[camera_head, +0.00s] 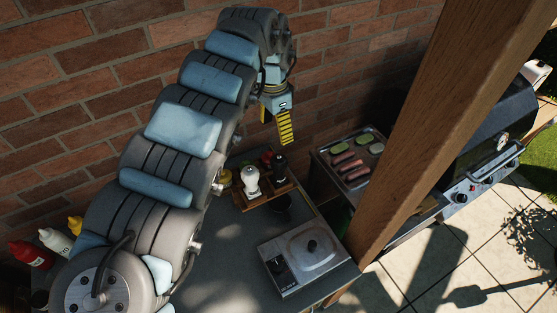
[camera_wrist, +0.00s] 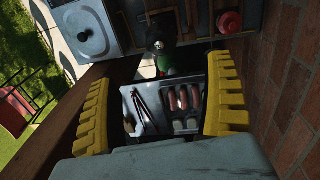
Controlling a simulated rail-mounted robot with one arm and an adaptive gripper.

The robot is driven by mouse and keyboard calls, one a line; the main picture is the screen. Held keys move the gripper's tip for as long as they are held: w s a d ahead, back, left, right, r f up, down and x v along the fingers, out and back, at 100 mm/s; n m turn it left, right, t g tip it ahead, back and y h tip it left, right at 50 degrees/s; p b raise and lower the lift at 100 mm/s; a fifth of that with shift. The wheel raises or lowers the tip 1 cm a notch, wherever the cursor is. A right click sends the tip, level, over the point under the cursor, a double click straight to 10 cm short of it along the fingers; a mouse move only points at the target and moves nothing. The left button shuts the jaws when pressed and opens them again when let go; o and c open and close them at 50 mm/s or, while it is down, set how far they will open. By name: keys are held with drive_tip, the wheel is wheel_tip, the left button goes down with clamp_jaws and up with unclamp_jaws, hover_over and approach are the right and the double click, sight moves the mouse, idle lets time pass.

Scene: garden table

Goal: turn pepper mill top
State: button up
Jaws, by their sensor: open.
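The dark pepper mill (camera_head: 279,168) stands upright at the right end of a small wooden caddy (camera_head: 264,200) on the grey table. A white mill or shaker (camera_head: 250,180) stands beside it on the left. My gripper (camera_head: 276,130) is open and empty, in the air above the pepper mill, with its yellow fingers pointing down. In the wrist view the fingers (camera_wrist: 161,82) are spread wide with nothing between them. A dark rounded top, likely the pepper mill (camera_wrist: 161,44), shows beyond the fingers near the top middle.
A square appliance with a lid (camera_head: 304,256) sits at the table's front right. A tray with sausages (camera_head: 350,165) stands right of the table, and a wooden post (camera_head: 430,120) rises in front. A brick wall (camera_head: 60,120) runs behind. Bottles (camera_head: 50,242) stand at left.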

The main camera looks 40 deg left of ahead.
sight(278, 158)
drive_tip(key=f, duration=0.4)
drive_tip(key=f+p, duration=0.1)
drive_tip(key=f, duration=0.3)
drive_tip(key=d+f, duration=0.1)
drive_tip(key=f, duration=0.4)
drive_tip(key=shift+s+p, duration=0.1)
drive_tip(key=shift+p, duration=0.2)
drive_tip(key=c, duration=1.2)
